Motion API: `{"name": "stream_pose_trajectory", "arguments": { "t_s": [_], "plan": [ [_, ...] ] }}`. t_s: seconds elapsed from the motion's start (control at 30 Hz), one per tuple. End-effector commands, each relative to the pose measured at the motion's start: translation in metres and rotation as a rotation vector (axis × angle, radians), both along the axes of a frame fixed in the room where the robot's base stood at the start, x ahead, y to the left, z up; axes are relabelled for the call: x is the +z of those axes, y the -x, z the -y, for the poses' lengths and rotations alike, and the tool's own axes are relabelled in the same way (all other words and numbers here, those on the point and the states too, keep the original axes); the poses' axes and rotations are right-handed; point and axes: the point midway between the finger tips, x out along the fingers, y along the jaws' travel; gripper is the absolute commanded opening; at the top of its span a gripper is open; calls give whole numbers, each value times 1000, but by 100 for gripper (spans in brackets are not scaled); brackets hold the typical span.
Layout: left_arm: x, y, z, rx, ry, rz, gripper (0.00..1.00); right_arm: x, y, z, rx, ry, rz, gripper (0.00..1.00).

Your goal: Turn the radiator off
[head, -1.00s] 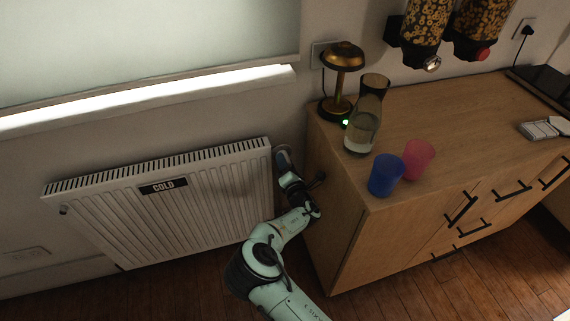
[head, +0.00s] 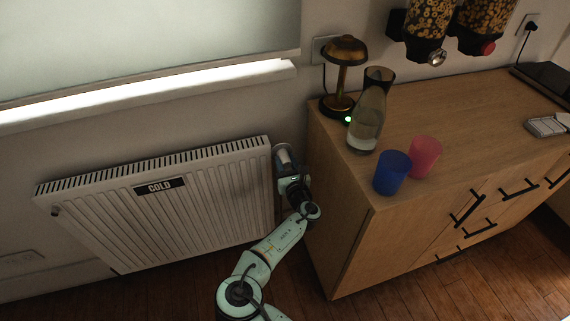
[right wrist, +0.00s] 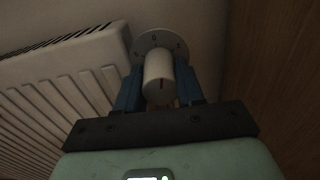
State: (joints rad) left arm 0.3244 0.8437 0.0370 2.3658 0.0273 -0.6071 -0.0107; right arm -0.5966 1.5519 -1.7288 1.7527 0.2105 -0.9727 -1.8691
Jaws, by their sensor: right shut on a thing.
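The white radiator (head: 165,205) stands against the wall below the window and bears a black plate (head: 160,186) reading "COLD". My right gripper (right wrist: 158,90) is shut on the knob, with one blue finger on each side; the right wrist view shows this clearly. In the head view my right gripper (head: 287,165) reaches into the gap between radiator and cabinet, partly hiding the knob. My left gripper is not in view.
A wooden cabinet (head: 345,240) stands close on the right of my right arm. On it are a brass lamp (head: 345,50), a glass carafe (head: 367,120), a blue cup (head: 391,173) and a pink cup (head: 425,156). Open wooden floor (head: 170,295) lies in front.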

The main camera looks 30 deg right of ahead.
Motion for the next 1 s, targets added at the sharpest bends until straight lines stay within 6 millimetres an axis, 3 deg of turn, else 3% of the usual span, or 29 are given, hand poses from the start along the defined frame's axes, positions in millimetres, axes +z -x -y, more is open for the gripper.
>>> {"name": "stream_pose_trajectory", "arguments": {
  "t_s": [0.4, 1.0],
  "plan": [
    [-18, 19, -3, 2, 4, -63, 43, 0, 0, 1, -3, 210, -49, 7],
    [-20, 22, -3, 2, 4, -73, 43, 1, 0, 1, -3, 249, -59, 7]
  ]
}}
